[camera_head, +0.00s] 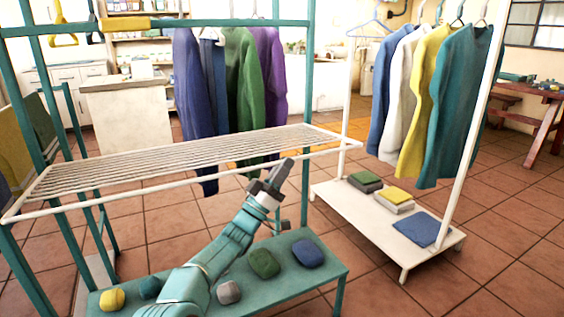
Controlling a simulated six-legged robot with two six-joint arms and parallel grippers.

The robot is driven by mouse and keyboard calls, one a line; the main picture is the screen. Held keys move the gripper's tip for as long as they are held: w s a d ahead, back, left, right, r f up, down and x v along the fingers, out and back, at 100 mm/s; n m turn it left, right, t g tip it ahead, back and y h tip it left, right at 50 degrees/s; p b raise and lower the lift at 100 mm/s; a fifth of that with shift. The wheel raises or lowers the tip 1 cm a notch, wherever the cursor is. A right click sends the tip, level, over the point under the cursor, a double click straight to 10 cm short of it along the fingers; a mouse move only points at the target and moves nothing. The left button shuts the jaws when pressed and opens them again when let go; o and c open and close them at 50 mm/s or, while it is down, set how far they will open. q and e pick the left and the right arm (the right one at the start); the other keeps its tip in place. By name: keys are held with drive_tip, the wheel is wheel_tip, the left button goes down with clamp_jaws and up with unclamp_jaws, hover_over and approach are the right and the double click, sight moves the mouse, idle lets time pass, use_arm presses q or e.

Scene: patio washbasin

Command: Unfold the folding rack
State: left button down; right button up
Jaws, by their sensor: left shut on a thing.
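The folding rack (180,162) is a white slatted panel in a teal frame (212,23). It lies out roughly level across the frame, with its white front rail (130,191) towards me. My left gripper (276,176) is at this front rail, right of its middle, and is shut on it. The fingers hide a short piece of the rail. My teal left arm reaches up to it from below, over the lower shelf. My right gripper is not in view.
A teal lower shelf (325,272) below carries several rounded bundles, such as a green one (264,263) and a blue one (308,253). Garments hang behind the rack. A white clothes stand (337,194) with folded cloths is at right. Tiled floor between is free.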

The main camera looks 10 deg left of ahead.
use_arm(q)
drive_tip(key=shift+f+m+g+h, duration=0.3)
drive_tip(key=shift+f+m+h, duration=0.15)
drive_tip(key=shift+f, duration=0.2)
drive_tip(key=c, duration=1.2)
unclamp_jaws()
drive_tip(key=shift+w+f, duration=0.1)
drive_tip(key=p+v, duration=0.2)
drive_tip(key=v, duration=1.4)
